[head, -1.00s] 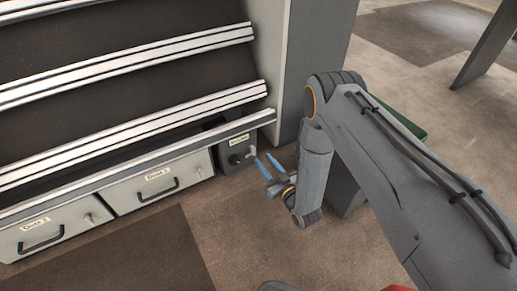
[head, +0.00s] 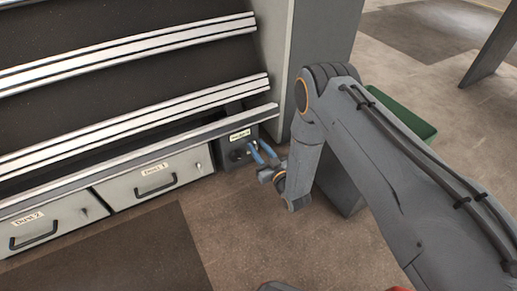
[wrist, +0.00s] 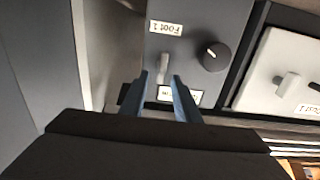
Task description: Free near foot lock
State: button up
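The dark grey lock box (head: 239,137) stands at the right end of the drawer row, low by the floor. In the wrist view, which looks upside down, its face (wrist: 190,52) carries a "Foot 1" label (wrist: 166,28), a small light lever (wrist: 164,66) and a round black knob (wrist: 212,56) with a white mark. A second label (wrist: 180,96) is partly hidden by a finger. My gripper (head: 257,146) is at the box's front, its blue fingers apart and empty. In the wrist view the fingertips (wrist: 162,76) lie on either side of the lever's end; I cannot tell whether they touch it.
Drawers with black handles, one (head: 158,174) beside the box, run to the left. Sloped shelf rails (head: 150,130) rise above. A grey post (head: 320,60) stands behind the box, and a green bin (head: 405,115) is behind my arm. The floor in front is clear.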

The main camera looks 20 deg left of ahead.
jog(key=shift+c, duration=0.2)
grip_shut()
jog(key=shift+m, duration=0.3)
jog(key=m+p, duration=0.1)
jog(key=m, duration=0.1)
jog(key=m+p, duration=0.1)
jog(key=shift+w+d+m+p, duration=0.2)
jog(key=shift+d+m+p, duration=0.05)
jog(key=shift+m+p, duration=0.1)
jog(key=m, duration=0.1)
jog(key=m+p, duration=0.1)
jog(key=shift+w+d+f+m, duration=0.1)
jog(key=shift+w+f+m, duration=0.05)
jog(key=shift+m, duration=0.2)
jog(key=m, duration=0.3)
jog(key=f+m+p, duration=0.1)
jog(key=m, duration=0.7)
jog(key=shift+w+d+f+p, duration=0.3)
jog(key=shift+w+f+p, duration=0.05)
